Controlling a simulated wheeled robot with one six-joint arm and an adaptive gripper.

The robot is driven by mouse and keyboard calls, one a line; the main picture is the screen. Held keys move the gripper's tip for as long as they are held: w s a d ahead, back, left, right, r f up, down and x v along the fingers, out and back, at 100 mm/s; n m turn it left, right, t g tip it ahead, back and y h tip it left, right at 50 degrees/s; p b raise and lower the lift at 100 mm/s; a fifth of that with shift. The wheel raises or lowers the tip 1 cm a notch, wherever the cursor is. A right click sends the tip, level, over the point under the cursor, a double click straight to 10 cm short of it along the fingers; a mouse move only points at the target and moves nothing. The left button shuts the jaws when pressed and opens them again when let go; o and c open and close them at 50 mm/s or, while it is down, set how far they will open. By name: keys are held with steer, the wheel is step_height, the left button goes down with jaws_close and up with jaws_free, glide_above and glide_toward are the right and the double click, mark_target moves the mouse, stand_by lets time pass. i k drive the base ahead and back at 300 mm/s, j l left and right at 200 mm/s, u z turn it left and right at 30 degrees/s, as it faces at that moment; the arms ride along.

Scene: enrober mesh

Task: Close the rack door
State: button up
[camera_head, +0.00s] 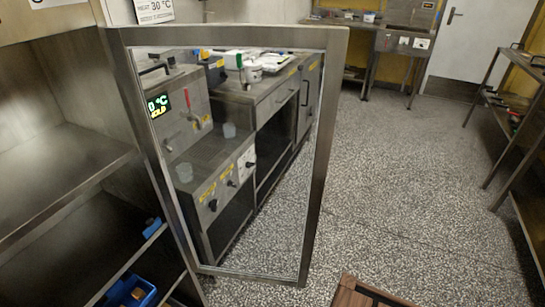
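The rack door (327,150) is a metal frame around a see-through pane. It stands open, swung out from the rack (60,190) on the left, with its left side by the rack's front edge. Its free right side juts out over the speckled floor. The rack's shelves show uncovered at the left. My gripper is not in view.
Blue bins (130,292) sit low in the rack. Behind the door, partly seen through it, is a steel counter (262,88) with a machine. A brown wooden-looking object (358,293) is at the bottom edge. A metal table (497,120) stands right. Floor between is clear.

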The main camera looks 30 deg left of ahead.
mark_target(121, 39)
steer(key=i, duration=2.25)
steer(key=i+u, duration=0.25)
steer(key=i, duration=0.15)
steer(key=i+l+u, duration=0.25)
steer(key=i, duration=0.15)
steer(key=i+l+u, duration=0.25)
steer(key=i+j+u, duration=0.1)
steer(key=u, duration=3.75)
steer(key=k+l+u, duration=0.3)
steer(key=k+l, duration=0.05)
steer(key=l, duration=0.05)
